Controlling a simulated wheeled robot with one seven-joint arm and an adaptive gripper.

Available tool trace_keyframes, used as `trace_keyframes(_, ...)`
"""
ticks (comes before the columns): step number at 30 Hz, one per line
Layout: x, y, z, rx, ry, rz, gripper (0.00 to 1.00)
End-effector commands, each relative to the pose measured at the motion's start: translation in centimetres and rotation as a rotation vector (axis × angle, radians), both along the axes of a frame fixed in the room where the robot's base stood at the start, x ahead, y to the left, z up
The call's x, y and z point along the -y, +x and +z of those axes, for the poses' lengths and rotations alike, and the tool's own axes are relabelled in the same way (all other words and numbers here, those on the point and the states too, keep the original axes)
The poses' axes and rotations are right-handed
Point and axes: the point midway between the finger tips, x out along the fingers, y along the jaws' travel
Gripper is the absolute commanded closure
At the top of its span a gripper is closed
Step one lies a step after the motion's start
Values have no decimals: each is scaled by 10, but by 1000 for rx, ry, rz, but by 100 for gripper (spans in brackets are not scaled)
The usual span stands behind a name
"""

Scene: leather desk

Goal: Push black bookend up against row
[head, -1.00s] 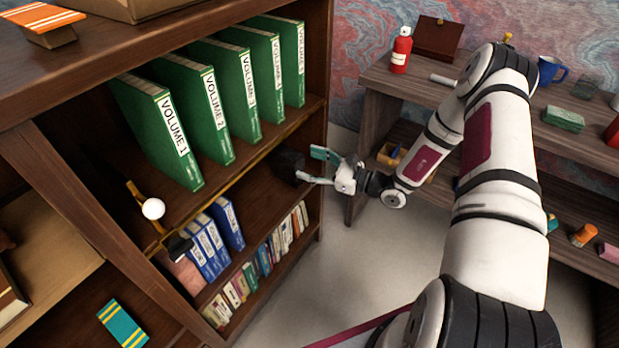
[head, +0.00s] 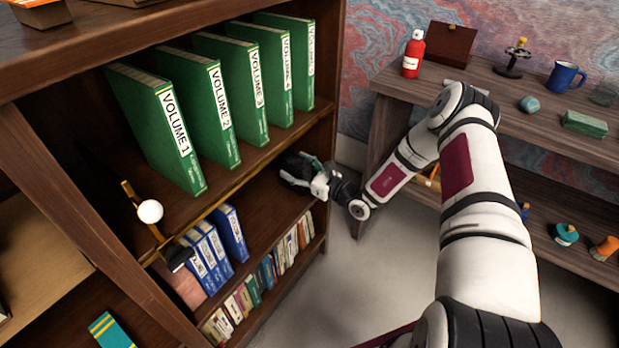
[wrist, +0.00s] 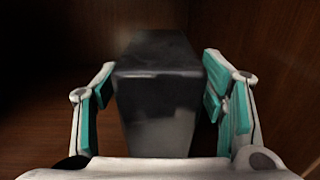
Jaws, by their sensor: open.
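The black bookend (head: 292,166) is a dark block on the middle shelf, towards its right end, partly hidden by my gripper. In the wrist view the black bookend (wrist: 160,98) fills the space between my two teal-padded fingers. My gripper (head: 302,172) reaches into the shelf from the right and is open around the bookend, one finger on each side (wrist: 160,85). I cannot tell whether a finger touches it. The row of blue volumes (head: 212,246) stands at the left of the same shelf, with a clear gap between it and the bookend.
Green volumes (head: 190,110) fill the shelf above. A lower row of small books (head: 270,270) stands below. A gold rod with a white ball (head: 150,211) and a black end is at the left. A side table (head: 490,80) with a red bottle (head: 413,55) stands right.

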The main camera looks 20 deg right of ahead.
Motion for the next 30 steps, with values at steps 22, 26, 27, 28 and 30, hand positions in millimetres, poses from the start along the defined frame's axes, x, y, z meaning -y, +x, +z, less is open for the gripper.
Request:
trace_keyframes(22, -18, 28, 0, -1, -1, 0, 58)
trace_keyframes(26, -18, 28, 0, 0, 0, 0, 87)
trace_keyframes(27, -18, 28, 0, 0, 0, 0, 96)
trace_keyframes(28, -18, 28, 0, 0, 0, 0, 100)
trace_keyframes(30, -18, 28, 0, 0, 0, 0, 100)
